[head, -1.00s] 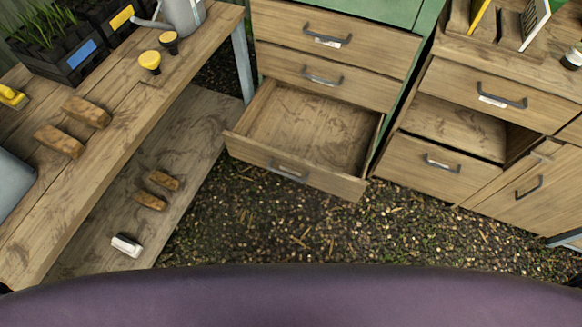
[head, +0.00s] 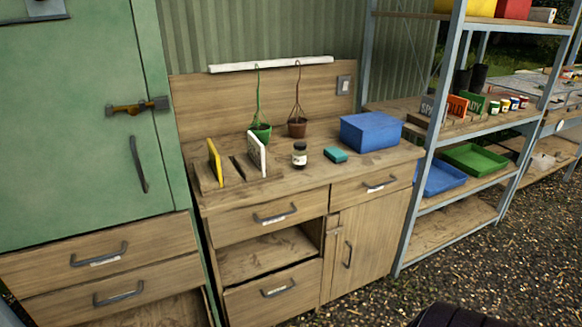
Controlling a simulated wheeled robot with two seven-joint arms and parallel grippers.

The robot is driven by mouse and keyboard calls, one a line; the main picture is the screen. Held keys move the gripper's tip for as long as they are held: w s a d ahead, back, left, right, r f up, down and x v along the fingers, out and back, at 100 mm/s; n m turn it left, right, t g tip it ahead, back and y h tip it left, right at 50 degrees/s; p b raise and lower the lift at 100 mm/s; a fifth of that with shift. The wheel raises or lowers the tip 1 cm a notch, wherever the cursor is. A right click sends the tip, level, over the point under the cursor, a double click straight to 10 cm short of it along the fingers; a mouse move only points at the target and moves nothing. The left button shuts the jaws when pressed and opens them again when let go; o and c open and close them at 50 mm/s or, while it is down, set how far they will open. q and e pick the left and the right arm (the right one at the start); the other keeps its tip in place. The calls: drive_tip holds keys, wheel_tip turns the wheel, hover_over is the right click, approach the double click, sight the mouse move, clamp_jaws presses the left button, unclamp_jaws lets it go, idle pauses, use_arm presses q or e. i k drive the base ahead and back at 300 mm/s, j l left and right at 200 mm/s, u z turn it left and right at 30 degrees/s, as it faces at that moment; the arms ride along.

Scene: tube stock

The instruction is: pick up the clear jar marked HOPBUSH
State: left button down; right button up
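A small jar with a dark lid and a pale label (head: 299,155) stands upright on the wooden bench top (head: 285,180). Its label is too small to read, so I cannot tell whether it is the HOPBUSH jar. Several small jars with coloured lids (head: 504,105) stand on the metal shelf at the right; their labels are not readable either.
Near the jar are a teal block (head: 335,155), a blue box (head: 370,132), hanging pots (head: 261,132) and a rack with upright cards (head: 235,178). A green cabinet (head: 75,130) stands left. Blue (head: 440,177) and green (head: 474,159) trays sit on the shelf. Gravel ground is open in front.

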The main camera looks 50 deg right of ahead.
sight(299, 154)
drive_tip(key=z, duration=1.55)
